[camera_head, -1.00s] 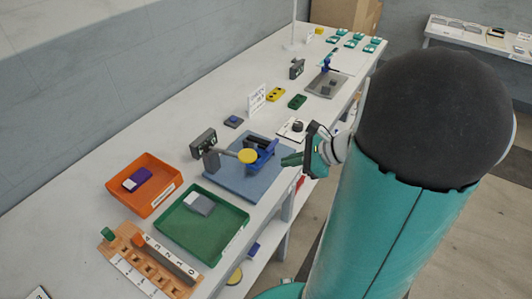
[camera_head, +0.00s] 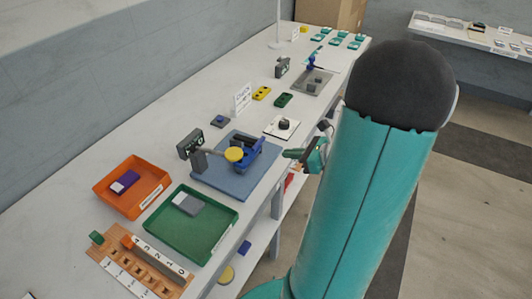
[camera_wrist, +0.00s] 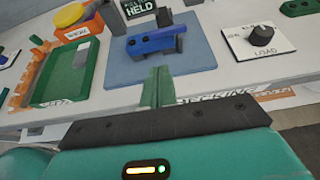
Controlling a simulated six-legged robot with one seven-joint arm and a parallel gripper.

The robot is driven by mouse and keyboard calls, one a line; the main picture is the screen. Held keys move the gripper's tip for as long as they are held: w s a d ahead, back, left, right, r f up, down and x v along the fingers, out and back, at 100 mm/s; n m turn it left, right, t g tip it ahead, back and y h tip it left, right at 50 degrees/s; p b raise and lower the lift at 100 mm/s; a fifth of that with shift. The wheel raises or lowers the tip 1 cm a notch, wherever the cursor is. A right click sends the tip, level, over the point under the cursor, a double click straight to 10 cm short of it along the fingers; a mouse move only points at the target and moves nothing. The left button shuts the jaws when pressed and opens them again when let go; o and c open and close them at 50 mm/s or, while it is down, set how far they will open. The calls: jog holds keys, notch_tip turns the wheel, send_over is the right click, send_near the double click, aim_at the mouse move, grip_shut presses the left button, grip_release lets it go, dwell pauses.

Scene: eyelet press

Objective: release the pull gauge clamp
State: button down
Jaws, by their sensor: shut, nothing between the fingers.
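The pull gauge sits on a blue base plate (camera_head: 222,183) on the bench. Its blue clamp (camera_head: 247,154) has a dark part on top, and a round yellow pad (camera_head: 234,154) stands beside it. In the wrist view the blue clamp (camera_wrist: 152,42) lies ahead of my gripper, above the plate. A dark display (camera_head: 190,144) stands behind; in the wrist view the display (camera_wrist: 140,8) reads "HELD". My gripper (camera_head: 287,154) is shut and empty, off the plate's right edge, apart from the clamp. Its green fingers (camera_wrist: 157,88) point toward the plate's front edge in the wrist view.
A white panel with a black load knob (camera_head: 284,124) lies right of the plate. A green tray (camera_head: 232,222) and an orange tray (camera_head: 103,190) stand to the left. A second device on a grey plate (camera_head: 323,86) stands farther along the bench.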

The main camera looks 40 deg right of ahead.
aim_at(256, 153)
jog(key=x, duration=1)
jog(key=shift+a, duration=0.1)
